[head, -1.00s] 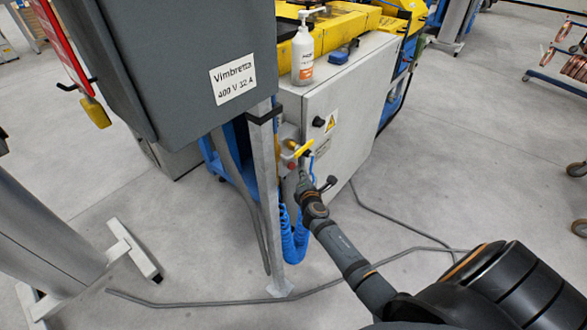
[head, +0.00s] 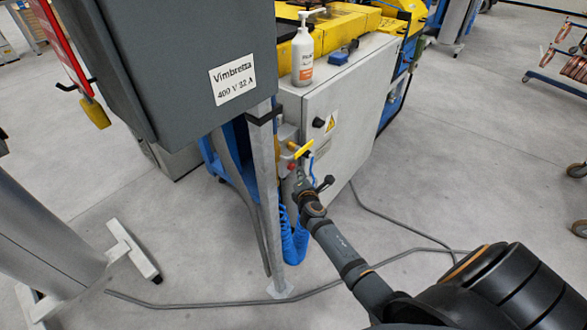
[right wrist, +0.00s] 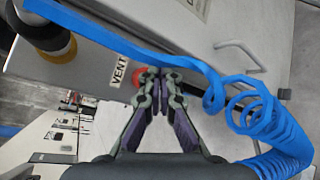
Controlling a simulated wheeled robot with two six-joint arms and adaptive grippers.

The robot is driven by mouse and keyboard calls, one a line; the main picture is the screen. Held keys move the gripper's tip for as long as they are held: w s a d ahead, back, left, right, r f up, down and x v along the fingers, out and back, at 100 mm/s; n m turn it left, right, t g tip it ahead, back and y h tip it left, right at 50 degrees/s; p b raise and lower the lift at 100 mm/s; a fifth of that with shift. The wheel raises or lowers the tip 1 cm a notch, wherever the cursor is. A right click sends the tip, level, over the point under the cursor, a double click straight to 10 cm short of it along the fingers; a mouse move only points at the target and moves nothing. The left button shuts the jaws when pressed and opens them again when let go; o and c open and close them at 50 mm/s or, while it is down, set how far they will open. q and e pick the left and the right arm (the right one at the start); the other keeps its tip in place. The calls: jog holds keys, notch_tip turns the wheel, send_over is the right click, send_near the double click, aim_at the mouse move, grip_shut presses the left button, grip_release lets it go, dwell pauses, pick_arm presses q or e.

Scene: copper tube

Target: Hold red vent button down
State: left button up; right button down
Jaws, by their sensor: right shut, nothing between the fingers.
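The red vent button (right wrist: 138,78) shows in the right wrist view beside a white VENT label (right wrist: 120,73), on a grey panel. In the head view the red button (head: 291,166) is a small spot below the yellow valve handle (head: 302,149). My right gripper (right wrist: 154,74) is shut and empty, and its fingertips cover the button's right edge. I cannot tell whether they touch it or whether it is pressed in. In the head view my right gripper (head: 299,177) is just below and right of the button. My left gripper is not in view.
A coiled blue hose (right wrist: 262,120) hangs close to the right gripper, and its straight run crosses above the fingertips. A metal post (head: 265,190) stands left of the gripper under a grey electrical box (head: 190,50). A white bottle (head: 303,55) stands on the cabinet (head: 345,95).

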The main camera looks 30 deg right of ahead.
jog(key=shift+w, duration=0.15)
dwell(0.5)
jog(key=shift+w+a, duration=0.15)
jog(key=shift+w, duration=0.1)
jog(key=shift+w+a+r, duration=0.1)
jog(key=shift+w+a, duration=0.15)
jog(key=shift+w, duration=0.25)
dwell(3.4)
jog(key=shift+s+d, duration=0.35)
jog(key=shift+s, duration=0.55)
jog(key=s, duration=0.1)
jog(key=s+d, duration=0.1)
jog(key=s, duration=0.1)
jog(key=s+d, duration=0.1)
jog(key=shift+s+p, duration=0.3)
jog(key=shift+p, duration=0.05)
dwell(0.4)
